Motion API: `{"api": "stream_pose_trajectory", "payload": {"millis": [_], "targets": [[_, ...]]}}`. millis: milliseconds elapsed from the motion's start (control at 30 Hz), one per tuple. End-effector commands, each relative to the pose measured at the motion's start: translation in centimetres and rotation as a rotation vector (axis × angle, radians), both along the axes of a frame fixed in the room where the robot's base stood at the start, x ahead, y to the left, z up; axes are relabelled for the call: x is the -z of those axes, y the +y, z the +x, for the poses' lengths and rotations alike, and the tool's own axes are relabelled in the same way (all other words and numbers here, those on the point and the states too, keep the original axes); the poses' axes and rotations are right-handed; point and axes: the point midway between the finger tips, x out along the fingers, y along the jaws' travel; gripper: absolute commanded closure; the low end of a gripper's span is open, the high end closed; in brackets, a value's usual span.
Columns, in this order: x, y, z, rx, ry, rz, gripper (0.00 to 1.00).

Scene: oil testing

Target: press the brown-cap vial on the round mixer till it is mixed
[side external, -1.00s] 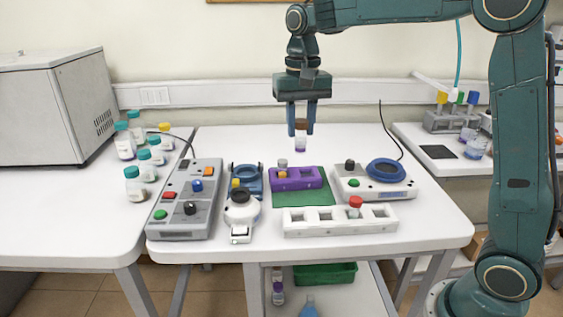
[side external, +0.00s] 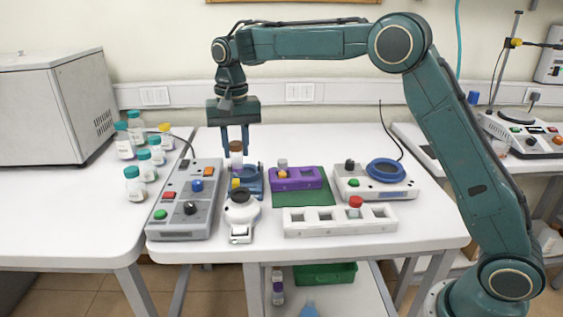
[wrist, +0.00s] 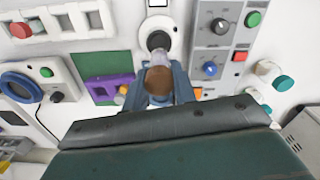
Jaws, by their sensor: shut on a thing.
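My gripper (side external: 235,150) is shut on the brown-cap vial (side external: 236,160), held upright between its fingers. The vial is at or above the blue holder (side external: 254,181); I cannot tell if they touch. Two devices have round tops: a small white one with a dark round cup (side external: 240,196), just in front of the vial, and a white box with a blue round top (side external: 386,171) farther right. I cannot tell for certain which is the round mixer.
A grey control box (side external: 187,205) with knobs and buttons stands left. A purple rack (side external: 310,178) and a white rack (side external: 325,220) holding a red-cap vial (side external: 355,203) are to the right. Several teal-cap bottles (side external: 135,184) stand on the left table.

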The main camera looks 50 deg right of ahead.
Motion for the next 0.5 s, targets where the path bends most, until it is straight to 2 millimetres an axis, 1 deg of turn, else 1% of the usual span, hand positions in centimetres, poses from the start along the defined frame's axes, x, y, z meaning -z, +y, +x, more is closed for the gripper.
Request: {"api": "stream_pose_trajectory", "payload": {"millis": [267,500], "targets": [[0.5,0.0,0.0,0.0,0.0,0.0,0.95],[1.8,0.0,0.0,0.0,0.001,0.0,0.95]]}}
